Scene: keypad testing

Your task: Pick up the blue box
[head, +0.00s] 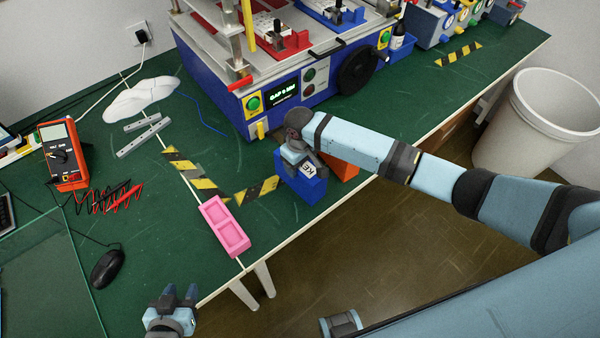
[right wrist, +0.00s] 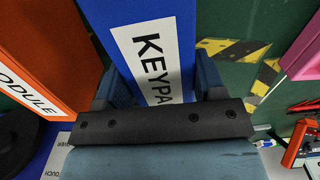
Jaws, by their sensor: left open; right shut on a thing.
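The blue box (head: 301,186) stands on the green table near its front edge, with a white label on it. In the right wrist view the blue box (right wrist: 133,12) sits between the fingers, and its label reads "KEYPA" before my gripper hides the rest. My right gripper (right wrist: 165,85) is shut on the blue box; in the head view my right arm comes down over it from the right. I cannot tell whether the box is lifted off the table. My left gripper (head: 181,293) is open and empty, in front of the table's front edge at the bottom.
A pink tray (head: 224,226) lies to the left. A large blue test machine (head: 285,95) stands behind. A multimeter (head: 63,155) and mouse (head: 107,267) are at the left.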

